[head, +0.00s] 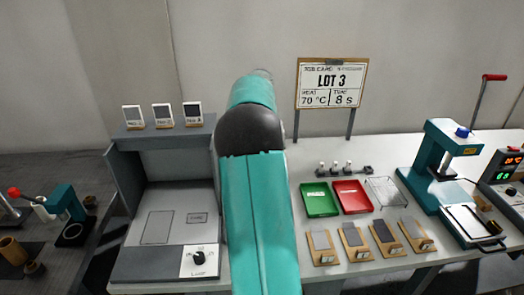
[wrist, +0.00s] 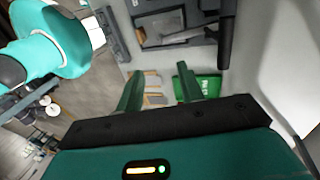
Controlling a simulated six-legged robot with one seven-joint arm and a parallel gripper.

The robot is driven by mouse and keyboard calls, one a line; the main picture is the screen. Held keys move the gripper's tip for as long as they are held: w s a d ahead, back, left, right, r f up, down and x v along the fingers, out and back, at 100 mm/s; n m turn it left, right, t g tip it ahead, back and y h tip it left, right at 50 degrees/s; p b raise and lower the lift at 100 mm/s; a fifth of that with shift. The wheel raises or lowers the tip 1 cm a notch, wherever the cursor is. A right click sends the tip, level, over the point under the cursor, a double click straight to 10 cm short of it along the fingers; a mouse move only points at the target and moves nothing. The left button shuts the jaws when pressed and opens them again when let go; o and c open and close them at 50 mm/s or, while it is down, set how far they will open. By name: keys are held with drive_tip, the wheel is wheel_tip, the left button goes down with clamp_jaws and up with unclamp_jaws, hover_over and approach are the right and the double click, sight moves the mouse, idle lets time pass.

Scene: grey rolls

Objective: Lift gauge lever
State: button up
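A small teal bench device (head: 68,215) stands at the far left in the head view, with a red-tipped lever (head: 15,192) sticking out to its left. It looks like the gauge, but no label on it is readable. In the wrist view my gripper (wrist: 158,85) shows two green fingers standing well apart with nothing between them. It is far from the teal device. In the head view my teal arm rises through the middle and hides my gripper. I cannot make out the gauge lever in the wrist view.
A green tray (head: 320,199), a red tray (head: 352,197) and a wire rack (head: 386,192) lie on the white table. Several sample blocks stand in front. A teal press (head: 440,160) stands right, near a tall red-handled lever (head: 494,77). A grey booth (head: 130,195) stands left of my arm.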

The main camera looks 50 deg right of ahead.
drive_tip(key=shift+s+a+r, duration=0.2)
drive_tip(key=shift+s+a, duration=0.1)
drive_tip(key=shift+a, duration=0.05)
idle(0.4)
